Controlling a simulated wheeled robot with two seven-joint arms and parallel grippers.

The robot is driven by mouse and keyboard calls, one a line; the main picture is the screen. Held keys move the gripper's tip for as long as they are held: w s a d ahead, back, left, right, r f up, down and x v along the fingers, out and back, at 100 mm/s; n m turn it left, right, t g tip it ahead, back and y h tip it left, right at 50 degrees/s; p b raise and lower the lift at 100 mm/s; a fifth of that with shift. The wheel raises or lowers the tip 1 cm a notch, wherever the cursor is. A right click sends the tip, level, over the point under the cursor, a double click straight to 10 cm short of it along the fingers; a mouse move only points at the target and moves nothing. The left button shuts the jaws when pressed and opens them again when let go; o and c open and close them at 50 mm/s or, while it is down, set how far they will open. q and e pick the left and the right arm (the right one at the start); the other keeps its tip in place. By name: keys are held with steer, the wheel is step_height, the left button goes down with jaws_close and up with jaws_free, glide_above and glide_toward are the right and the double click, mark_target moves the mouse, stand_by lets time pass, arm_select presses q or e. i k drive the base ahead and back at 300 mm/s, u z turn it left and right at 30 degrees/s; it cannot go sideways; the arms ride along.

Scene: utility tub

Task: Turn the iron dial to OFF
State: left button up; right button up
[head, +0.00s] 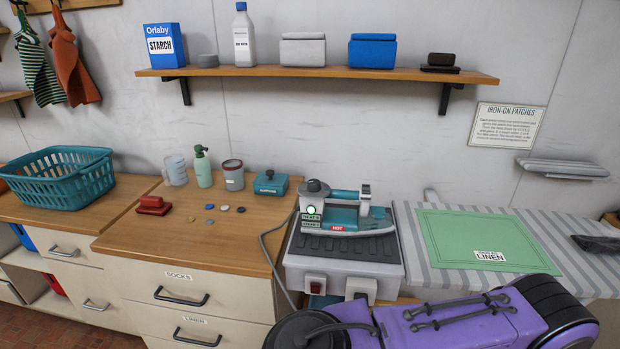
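The iron (345,212) is teal and grey and lies flat on a grey base station (345,268) at the middle of the head view. A dark round dial (314,187) sits at the iron's left end, above a glowing green light (312,209). Small labels are below the light, too small to read surely. A red label on the iron's side seems to read HOT. The dial's pointer setting cannot be made out. Neither gripper shows; a purple arm link of mine crosses the lower right.
Two switches (315,284) are on the base station's front. A grey cord (266,255) runs down its left side. The striped ironing board (550,235) with a green cloth (480,240) is at right. A teal box (270,184), cups and small discs stand on the left counter.

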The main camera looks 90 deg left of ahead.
mark_target(314, 185)
steer(key=k, duration=0.45)
steer(key=u, duration=0.75)
